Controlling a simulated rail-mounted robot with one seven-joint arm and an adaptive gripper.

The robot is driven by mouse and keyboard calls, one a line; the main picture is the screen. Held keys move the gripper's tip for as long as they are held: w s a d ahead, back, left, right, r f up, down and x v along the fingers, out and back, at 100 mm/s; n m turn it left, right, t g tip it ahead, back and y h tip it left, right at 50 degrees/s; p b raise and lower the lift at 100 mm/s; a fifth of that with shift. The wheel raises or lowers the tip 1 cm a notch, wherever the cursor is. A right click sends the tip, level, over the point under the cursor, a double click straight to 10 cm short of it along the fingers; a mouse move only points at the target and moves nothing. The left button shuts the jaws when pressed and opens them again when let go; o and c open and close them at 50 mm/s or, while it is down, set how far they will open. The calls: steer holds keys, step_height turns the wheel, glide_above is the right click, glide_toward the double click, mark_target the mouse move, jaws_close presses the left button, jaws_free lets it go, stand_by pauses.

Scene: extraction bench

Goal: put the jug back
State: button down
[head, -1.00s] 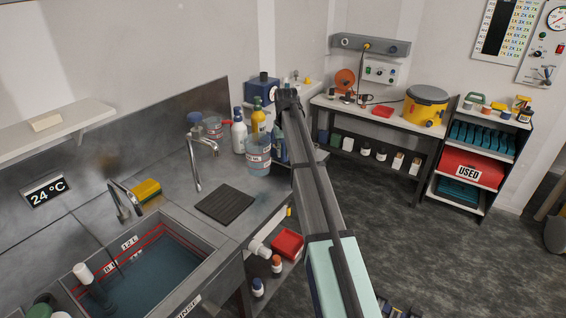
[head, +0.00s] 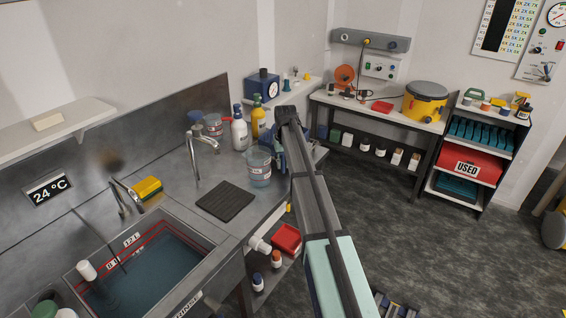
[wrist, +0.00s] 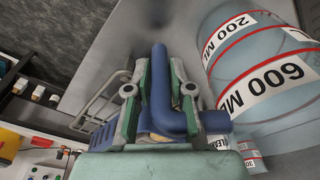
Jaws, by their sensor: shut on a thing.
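The jug (head: 259,170) is clear, with a white label and red bands, and looks upright at the right part of the steel counter. In the wrist view the jug (wrist: 225,55) fills the upper right, showing 200 ML and 600 ML labels. Its blue handle (wrist: 172,85) lies between the two fingers of my gripper (wrist: 158,92), which is shut on it. In the head view my arm hides most of the gripper. I cannot tell whether the jug's base touches the counter. A second jug (head: 213,126) with a red part stands farther back.
A white bottle (head: 239,134) and a yellow bottle (head: 258,122) stand close behind the jug. The water-filled sink (head: 150,268) is nearer. A blue box (head: 262,86) stands behind.

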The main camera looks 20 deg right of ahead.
steer(key=c, duration=1)
jaws_free()
steer(key=shift+f, duration=0.1)
steer(key=r+b, duration=0.1)
steer(key=r, duration=0.3)
steer(key=s+r+b, duration=0.1)
steer(key=r, duration=0.3)
steer(key=r+b, duration=0.1)
steer(key=r, duration=0.3)
steer(key=shift+s+r, duration=0.15)
steer(key=shift+s, duration=0.1)
